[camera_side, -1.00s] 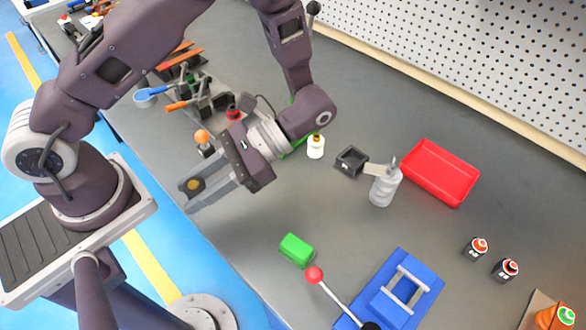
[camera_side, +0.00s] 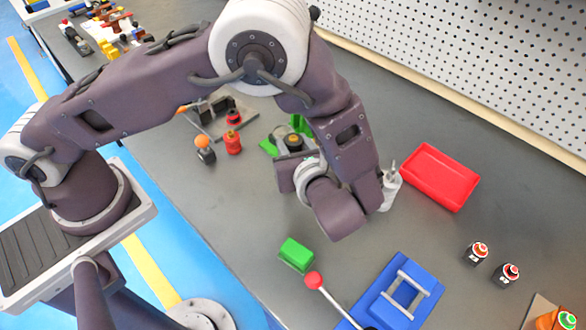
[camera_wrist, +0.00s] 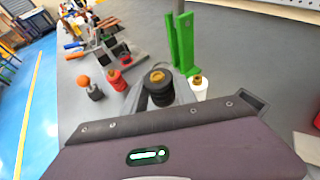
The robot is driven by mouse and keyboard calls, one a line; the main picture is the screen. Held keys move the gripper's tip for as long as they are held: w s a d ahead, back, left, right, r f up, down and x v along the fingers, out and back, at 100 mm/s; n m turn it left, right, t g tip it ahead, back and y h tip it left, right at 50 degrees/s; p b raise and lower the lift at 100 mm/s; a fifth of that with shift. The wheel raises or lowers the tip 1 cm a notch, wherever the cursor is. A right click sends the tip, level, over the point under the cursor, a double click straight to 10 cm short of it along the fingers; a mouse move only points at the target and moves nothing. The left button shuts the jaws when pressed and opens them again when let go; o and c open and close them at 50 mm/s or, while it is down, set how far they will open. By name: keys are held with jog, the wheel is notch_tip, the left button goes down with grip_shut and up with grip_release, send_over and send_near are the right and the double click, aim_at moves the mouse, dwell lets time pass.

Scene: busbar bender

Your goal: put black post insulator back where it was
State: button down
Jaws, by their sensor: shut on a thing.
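The black post insulator (camera_wrist: 158,90), ribbed with a brass top, is between the fingers of my gripper (camera_wrist: 160,78) in the wrist view. My gripper is shut on it, and it looks upright. In the side view my gripper (camera_side: 295,146) is beside the green stand, and the insulator's dark top (camera_side: 294,141) just shows. A red insulator (camera_wrist: 116,80) stands left of it in the wrist view and a white one (camera_wrist: 198,88) right of it. The red one also shows in the side view (camera_side: 233,143). I cannot tell the held insulator's height above the bench.
A green stand (camera_wrist: 182,45) rises close behind the held insulator. An orange-ball knob (camera_side: 203,147) stands left of the red insulator. A red tray (camera_side: 440,177), a green block (camera_side: 296,254) and a blue bender (camera_side: 395,292) are to the right and front.

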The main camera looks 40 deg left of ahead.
notch_tip(320, 180, down, 6)
jog(key=shift+f, duration=0.2)
jog(key=shift+f, duration=0.1)
jog(key=c, duration=1)
grip_release()
